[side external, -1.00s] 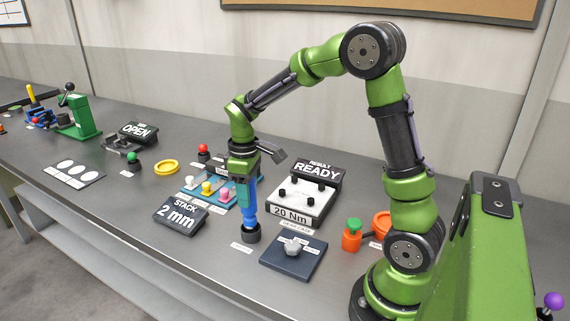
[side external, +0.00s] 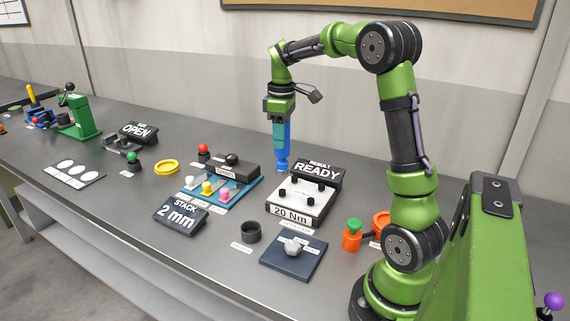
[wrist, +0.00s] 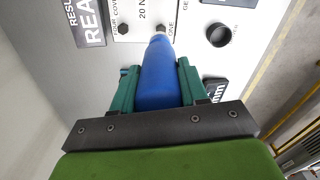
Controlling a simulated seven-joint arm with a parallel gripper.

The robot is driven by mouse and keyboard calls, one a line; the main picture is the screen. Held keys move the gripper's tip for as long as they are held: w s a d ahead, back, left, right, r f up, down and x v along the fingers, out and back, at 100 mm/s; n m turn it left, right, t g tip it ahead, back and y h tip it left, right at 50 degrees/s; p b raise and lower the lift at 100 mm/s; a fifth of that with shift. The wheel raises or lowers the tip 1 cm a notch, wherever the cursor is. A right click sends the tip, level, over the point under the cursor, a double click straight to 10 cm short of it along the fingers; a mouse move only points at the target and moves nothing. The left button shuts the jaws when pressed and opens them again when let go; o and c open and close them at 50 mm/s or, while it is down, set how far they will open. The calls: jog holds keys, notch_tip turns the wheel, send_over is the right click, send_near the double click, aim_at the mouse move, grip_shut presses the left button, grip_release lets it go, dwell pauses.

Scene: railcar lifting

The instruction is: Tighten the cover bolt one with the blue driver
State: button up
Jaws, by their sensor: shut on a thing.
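My gripper (side external: 280,136) is shut on the blue driver (side external: 283,158), which hangs upright with its tip down. In the wrist view, the driver (wrist: 160,75) lies between the two teal fingers and points at the white cover plate (wrist: 140,8). In the side view, the cover plate (side external: 313,204) carries several black bolts and a "20 Nm" label. The driver's lower end is just left of the plate's back-left part in that view. In the wrist view a dark bolt (wrist: 160,29) is right beyond the driver's tip, near the word "ONE". I cannot tell whether they touch.
The black driver holder (side external: 250,232) is empty. A "RESULT READY" sign (side external: 317,172) stands behind the plate, close to the driver. A blue tray (side external: 232,192) with coloured knobs is at left, and a dark pad (side external: 293,257) with a grey piece is in front.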

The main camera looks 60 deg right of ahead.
aim_at(282, 161)
jog(key=shift+a+f, duration=0.1)
jog(key=shift+f, duration=2.7)
jog(key=shift+f, duration=1.2)
dwell(1.6)
jog(key=shift+r, duration=2.55)
